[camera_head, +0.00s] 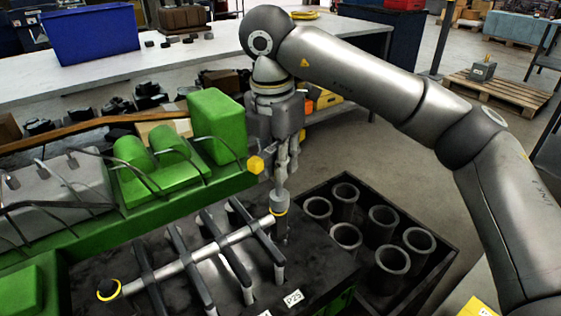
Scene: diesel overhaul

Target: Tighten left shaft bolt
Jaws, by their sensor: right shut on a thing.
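My right gripper (285,166) points down above the right end of the shaft and is shut on a grey upright tool (279,200). The tool's lower end is at or very near the shaft's right end; I cannot tell whether it is seated on a bolt there. The light shaft (205,250) lies across the dark engine top with several dark rocker arms on it. A yellow-ringed end (108,290) shows at the shaft's left, with no gripper near it. Bolt heads are too small to make out. My left gripper is not in view.
The green engine block (215,125) with thin pipes stands close left of my right gripper. A black crate (452,262) of several grey cylinder liners (392,257) sits to the right. A white table (190,55) with a blue bin (90,32) is behind. Open floor lies beyond the crate.

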